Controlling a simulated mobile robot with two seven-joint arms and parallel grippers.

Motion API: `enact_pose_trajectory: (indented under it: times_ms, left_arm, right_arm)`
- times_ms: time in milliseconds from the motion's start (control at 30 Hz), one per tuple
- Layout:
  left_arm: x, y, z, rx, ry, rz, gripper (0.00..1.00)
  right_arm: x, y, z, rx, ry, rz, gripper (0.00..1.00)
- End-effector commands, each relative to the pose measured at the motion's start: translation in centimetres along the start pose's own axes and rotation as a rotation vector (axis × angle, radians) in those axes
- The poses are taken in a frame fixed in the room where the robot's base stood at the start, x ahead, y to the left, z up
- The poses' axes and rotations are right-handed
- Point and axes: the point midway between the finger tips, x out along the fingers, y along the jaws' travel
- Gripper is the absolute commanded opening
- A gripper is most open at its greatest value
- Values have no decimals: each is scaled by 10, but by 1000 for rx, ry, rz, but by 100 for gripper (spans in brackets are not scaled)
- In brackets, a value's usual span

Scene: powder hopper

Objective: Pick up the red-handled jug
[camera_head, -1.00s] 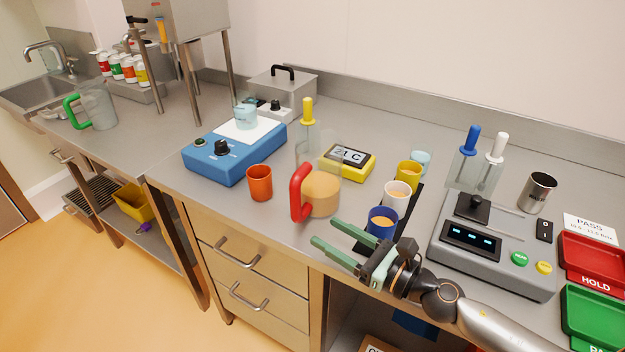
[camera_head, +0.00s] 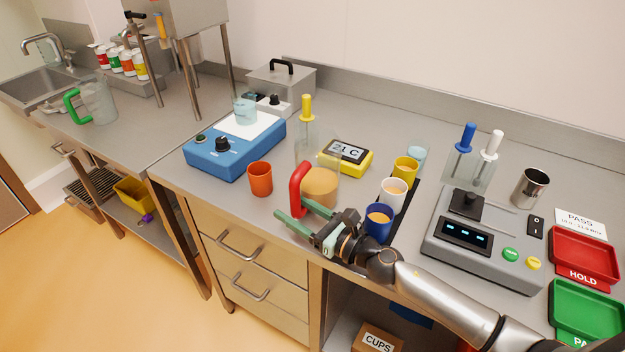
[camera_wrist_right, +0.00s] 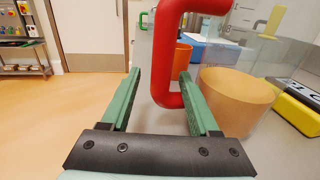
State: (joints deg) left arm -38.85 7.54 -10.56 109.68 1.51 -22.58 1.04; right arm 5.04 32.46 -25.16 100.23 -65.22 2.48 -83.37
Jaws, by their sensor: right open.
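The red-handled jug (camera_head: 321,187) is clear, with tan powder in its lower part, and stands on the steel counter. Its red handle (camera_head: 297,190) faces left, towards the counter's front edge. My right gripper (camera_head: 293,216) is open, its green fingers level and pointing at the handle. In the right wrist view the red handle (camera_wrist_right: 172,85) shows between the two green fingers (camera_wrist_right: 160,95), nearer the right one, and the jug body (camera_wrist_right: 236,98) lies to the right. I cannot tell whether a finger touches the handle. My left gripper is not in view.
An orange cup (camera_head: 260,178) stands left of the jug, and a yellow timer-like display (camera_head: 346,156) behind it. White (camera_head: 392,195) and blue (camera_head: 378,222) cups stand to its right. A grey instrument (camera_head: 478,240) is farther right. A green-handled jug (camera_head: 98,102) stands at far left.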

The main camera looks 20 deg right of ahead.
Motion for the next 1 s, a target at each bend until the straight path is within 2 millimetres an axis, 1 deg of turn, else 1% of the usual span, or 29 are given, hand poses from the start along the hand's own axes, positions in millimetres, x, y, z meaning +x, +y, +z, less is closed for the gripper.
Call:
enact_pose_trajectory:
  times_ms: [200, 233, 767, 1000]
  left_arm:
    - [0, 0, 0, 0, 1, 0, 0]
    - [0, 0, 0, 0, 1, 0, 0]
    - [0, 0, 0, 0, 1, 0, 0]
    - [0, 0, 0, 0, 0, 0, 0]
  right_arm:
    - [1, 0, 0, 0, 0, 0, 62]
    - [1, 0, 0, 0, 0, 0, 59]
    - [1, 0, 0, 0, 0, 0, 0]
    - [1, 0, 0, 0, 0, 0, 0]
